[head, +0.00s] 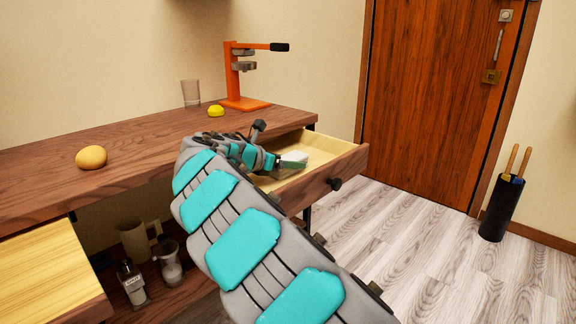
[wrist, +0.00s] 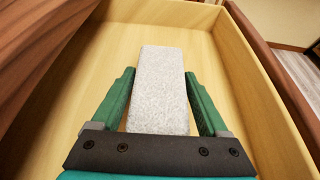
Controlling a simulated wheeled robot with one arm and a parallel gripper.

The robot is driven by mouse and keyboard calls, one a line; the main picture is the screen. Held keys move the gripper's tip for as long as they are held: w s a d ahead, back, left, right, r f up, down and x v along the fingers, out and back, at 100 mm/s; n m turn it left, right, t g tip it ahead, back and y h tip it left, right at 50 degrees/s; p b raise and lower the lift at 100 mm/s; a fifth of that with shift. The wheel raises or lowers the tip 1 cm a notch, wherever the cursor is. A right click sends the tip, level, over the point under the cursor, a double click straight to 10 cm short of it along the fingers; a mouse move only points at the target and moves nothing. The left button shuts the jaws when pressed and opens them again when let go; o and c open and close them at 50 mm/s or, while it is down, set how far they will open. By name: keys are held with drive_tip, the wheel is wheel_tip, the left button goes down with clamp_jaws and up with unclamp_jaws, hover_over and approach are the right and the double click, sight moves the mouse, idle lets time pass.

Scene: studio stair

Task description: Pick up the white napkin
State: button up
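The white napkin (wrist: 160,85) looks like a pale, speckled rectangular block. In the wrist view it lies lengthwise in the middle of the open drawer, between my gripper's two green fingers. My gripper (wrist: 159,75) is open, with one finger beside each long side of the napkin and a narrow gap showing on both sides. The napkin's far end reaches past the fingertips, and its near end is hidden by the gripper's dark palm. In the head view the napkin (head: 294,159) shows at the end of my gripper, partly covered by it.
The drawer (head: 330,171) is pulled out, and its wooden walls stand around my gripper. On the desk (head: 140,139) above are a yellow-orange fruit (head: 91,157), a glass (head: 191,93), a small yellow item (head: 216,110) and an orange press (head: 236,80). Open floor lies right.

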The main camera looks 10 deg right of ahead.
drive_tip(key=c, duration=1)
drive_tip(key=shift+r, duration=0.1)
